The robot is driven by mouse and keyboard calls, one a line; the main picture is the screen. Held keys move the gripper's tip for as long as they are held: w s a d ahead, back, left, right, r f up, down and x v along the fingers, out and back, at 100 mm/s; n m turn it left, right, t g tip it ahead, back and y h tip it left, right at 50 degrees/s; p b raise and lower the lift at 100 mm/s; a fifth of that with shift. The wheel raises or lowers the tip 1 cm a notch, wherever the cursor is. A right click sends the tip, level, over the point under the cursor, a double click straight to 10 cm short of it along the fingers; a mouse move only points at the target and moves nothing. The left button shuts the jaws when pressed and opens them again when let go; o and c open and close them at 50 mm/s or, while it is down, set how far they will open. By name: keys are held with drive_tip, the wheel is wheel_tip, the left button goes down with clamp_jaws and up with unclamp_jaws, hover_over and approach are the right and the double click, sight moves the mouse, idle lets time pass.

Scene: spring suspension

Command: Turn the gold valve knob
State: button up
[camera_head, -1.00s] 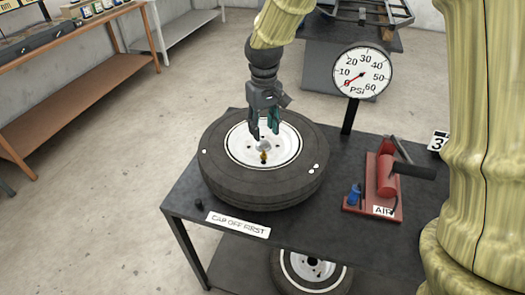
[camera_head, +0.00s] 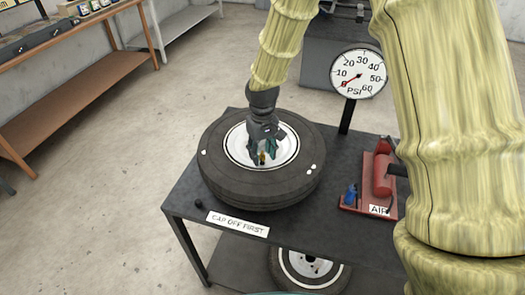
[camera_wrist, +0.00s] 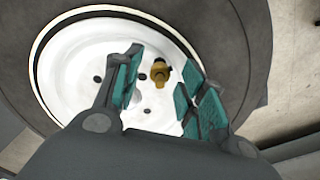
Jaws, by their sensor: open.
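The gold valve knob (camera_wrist: 160,72) stands on the white wheel hub (camera_wrist: 75,65), with a dark part at its side. In the wrist view it lies just past my open fingertips, toward the gap between them. In the head view the knob (camera_head: 261,158) shows small in front of my gripper (camera_head: 265,150), which is low over the hub. My gripper (camera_wrist: 160,90) has teal pads, is spread open and holds nothing. Whether a finger touches the knob is hidden.
The tire (camera_head: 235,187) lies flat on a dark table (camera_head: 185,195). A "CAP OFF FIRST" label (camera_head: 238,223) and a small black cap (camera_head: 197,203) lie in front. A PSI gauge (camera_head: 358,73) reads near zero. A red air pump (camera_head: 381,180) stands right.

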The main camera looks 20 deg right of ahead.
drive_tip(key=shift+c, duration=0.3)
clamp_jaws()
drive_tip(key=shift+n, duration=0.4)
drive_tip(key=n+p, duration=0.1)
drive_tip(key=n, duration=0.1)
drive_tip(key=shift+n, duration=0.4)
drive_tip(key=n+p, duration=0.1)
drive_tip(key=n, duration=0.3)
drive_tip(key=shift+n, duration=0.3)
drive_tip(key=n+p, duration=0.2)
drive_tip(key=n, duration=0.2)
drive_tip(key=shift+n+p, duration=0.5)
drive_tip(key=shift+n, duration=1.2)
